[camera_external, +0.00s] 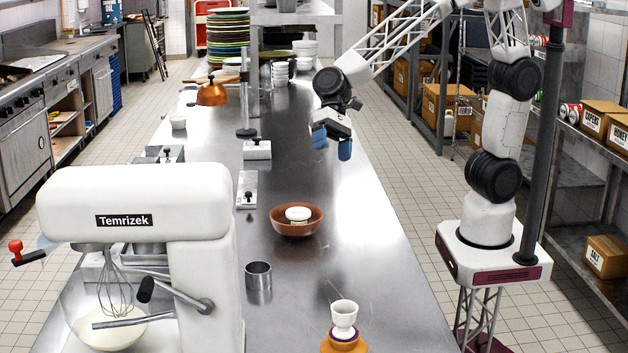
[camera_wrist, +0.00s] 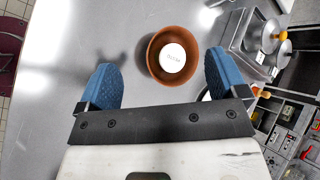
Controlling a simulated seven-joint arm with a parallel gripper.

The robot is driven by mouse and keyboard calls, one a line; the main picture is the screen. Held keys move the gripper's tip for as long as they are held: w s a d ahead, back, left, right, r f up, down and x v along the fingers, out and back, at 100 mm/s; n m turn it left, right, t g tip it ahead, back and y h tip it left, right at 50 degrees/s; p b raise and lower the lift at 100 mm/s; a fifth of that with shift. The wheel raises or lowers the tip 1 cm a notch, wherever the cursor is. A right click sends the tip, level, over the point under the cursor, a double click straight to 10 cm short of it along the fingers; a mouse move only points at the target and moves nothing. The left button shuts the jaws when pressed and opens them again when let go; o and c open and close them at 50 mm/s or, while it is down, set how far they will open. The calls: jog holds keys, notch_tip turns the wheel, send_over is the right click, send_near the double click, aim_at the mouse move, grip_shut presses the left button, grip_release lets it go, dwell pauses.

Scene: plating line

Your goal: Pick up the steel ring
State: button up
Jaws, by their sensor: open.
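The steel ring (camera_external: 258,275) looks like a short, upright, open grey cylinder on the steel counter. It stands to the right of the white mixer in the external view, nearer the camera than the brown bowl. My gripper (camera_external: 332,143) is raised above the counter, farther back than the ring and well apart from it. Its two blue fingers are spread wide with nothing between them in the wrist view (camera_wrist: 163,85). I cannot clearly make out the ring in the wrist view.
The brown bowl (camera_external: 297,230) holds a white lidded tub (camera_external: 298,214). The white mixer (camera_external: 140,210) is a tall obstacle left of the ring. A white cup (camera_external: 344,315) tops an orange object (camera_external: 343,344) at front. Metal fixtures (camera_external: 257,150) stand farther back.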

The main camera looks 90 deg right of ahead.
jog(key=w+a+f+m+y, duration=0.3)
jog(key=w+a+f+m, duration=0.25)
jog(key=w+a, duration=0.55)
jog(key=m+t+y, duration=0.2)
jog(key=m, duration=0.3)
send_near(256, 280)
jog(key=shift+d+r, duration=0.25)
jog(key=shift+d, duration=0.25)
jog(key=shift+h, duration=0.3)
jog(key=shift+x, duration=1.25)
jog(key=shift+a, duration=0.2)
jog(key=shift+x, duration=2.5)
